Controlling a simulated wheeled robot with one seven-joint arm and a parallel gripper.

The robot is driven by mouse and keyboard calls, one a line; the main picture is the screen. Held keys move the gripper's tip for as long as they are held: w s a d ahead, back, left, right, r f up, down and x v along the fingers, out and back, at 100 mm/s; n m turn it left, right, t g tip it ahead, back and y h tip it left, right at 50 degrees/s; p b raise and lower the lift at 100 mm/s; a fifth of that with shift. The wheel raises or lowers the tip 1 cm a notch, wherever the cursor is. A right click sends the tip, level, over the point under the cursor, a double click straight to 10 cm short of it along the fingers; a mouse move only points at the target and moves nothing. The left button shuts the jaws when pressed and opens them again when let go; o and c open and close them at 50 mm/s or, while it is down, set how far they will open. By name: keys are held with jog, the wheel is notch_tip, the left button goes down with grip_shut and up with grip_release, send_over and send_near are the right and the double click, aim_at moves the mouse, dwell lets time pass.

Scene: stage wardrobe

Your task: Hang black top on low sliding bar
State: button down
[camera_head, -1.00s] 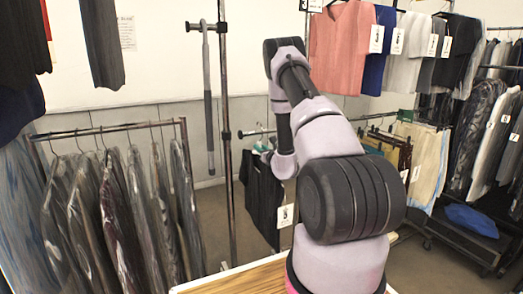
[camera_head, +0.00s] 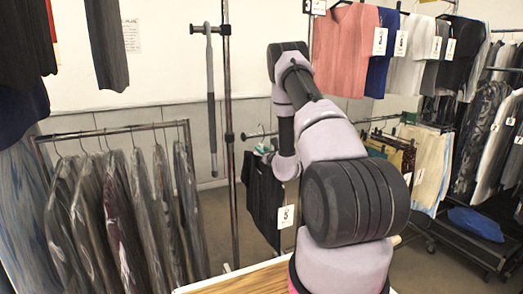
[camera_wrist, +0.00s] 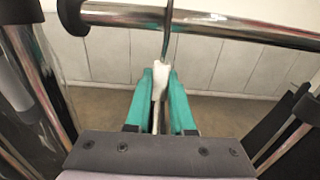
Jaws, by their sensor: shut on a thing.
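My gripper's teal fingers (camera_wrist: 160,82) are shut on the white neck of a hanger in the wrist view. Its thin metal hook (camera_wrist: 168,28) rises to the low sliding bar (camera_wrist: 220,25) and crosses it in the picture. I cannot tell whether the hook rests over the bar. In the head view the black top (camera_head: 265,198) hangs below my wrist, with a white tag marked 5 (camera_head: 286,216). My arm hides part of it and most of the gripper. The bar's left end (camera_head: 243,136) shows beside an upright post.
A rack of dark covered garments (camera_head: 120,205) stands at left. An upright chrome post (camera_head: 229,160) stands between it and the black top. Pale garments (camera_head: 430,165) hang at right, with tagged tops (camera_head: 345,50) above. A wooden table edge (camera_head: 250,279) lies in front.

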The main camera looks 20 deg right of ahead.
jog(key=shift+f, duration=0.25)
jog(key=shift+f, duration=0.55)
jog(key=shift+f, duration=0.2)
jog(key=shift+f, duration=0.55)
jog(key=c, duration=0.7)
grip_release()
